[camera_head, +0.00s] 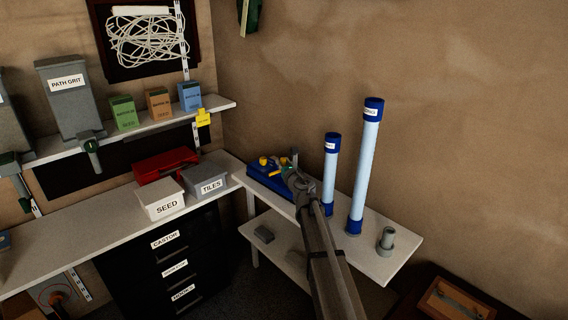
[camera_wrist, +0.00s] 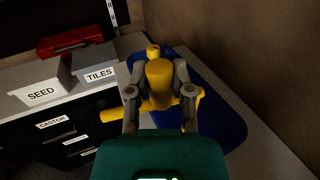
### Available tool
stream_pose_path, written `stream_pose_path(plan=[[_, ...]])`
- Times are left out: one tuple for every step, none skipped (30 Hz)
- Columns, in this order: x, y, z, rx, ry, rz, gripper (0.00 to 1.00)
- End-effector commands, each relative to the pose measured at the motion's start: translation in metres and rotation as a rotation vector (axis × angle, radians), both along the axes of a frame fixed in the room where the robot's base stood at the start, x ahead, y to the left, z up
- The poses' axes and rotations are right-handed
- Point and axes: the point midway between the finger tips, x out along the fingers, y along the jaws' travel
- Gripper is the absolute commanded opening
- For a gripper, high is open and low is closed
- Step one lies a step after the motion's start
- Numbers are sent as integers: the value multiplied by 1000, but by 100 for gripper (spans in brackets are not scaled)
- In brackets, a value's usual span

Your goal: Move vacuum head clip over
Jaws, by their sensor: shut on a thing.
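The blue vacuum head (camera_head: 262,178) lies on the white side bench, with yellow parts on top. It also shows in the wrist view (camera_wrist: 222,112), partly hidden by my gripper. My gripper (camera_wrist: 158,84) has its two grey fingers on either side of a thick yellow upright piece (camera_wrist: 159,76), probably the clip, and is shut on it. A yellow crossbar (camera_wrist: 116,114) sticks out to the left below the fingers. A smaller yellow knob (camera_wrist: 152,50) stands beyond. In the head view, my gripper (camera_head: 292,172) is over the right part of the vacuum head and hides some of it.
Two tall light-blue tubes with dark-blue ends (camera_head: 366,165) (camera_head: 331,172) stand right of my gripper. A grey fitting (camera_head: 386,241) stands near the bench's right end. SEED (camera_head: 161,201) and TILES (camera_head: 206,181) boxes and a red case (camera_head: 165,164) sit left.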

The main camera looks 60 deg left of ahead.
Motion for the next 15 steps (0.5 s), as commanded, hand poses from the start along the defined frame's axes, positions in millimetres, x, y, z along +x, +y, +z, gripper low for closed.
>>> stream_pose_path(plan=[[0, 0, 0, 0, 0, -2, 0], [-2, 1, 0, 0, 0, -1, 0], [-3, 1, 0, 0, 0, 1, 0], [-5, 2, 0, 0, 0, 2, 0], [-6, 2, 0, 0, 0, 3, 0], [-8, 3, 0, 0, 0, 5, 0], [-9, 3, 0, 0, 0, 6, 0], [-11, 4, 0, 0, 0, 7, 30], [-12, 4, 0, 0, 0, 9, 38], [-13, 5, 0, 0, 0, 10, 43], [-15, 5, 0, 0, 0, 12, 49], [-16, 6, 0, 0, 0, 13, 56], [-17, 6, 0, 0, 0, 14, 62], [-18, 6, 0, 0, 0, 15, 65], [-19, 7, 0, 0, 0, 16, 65]])
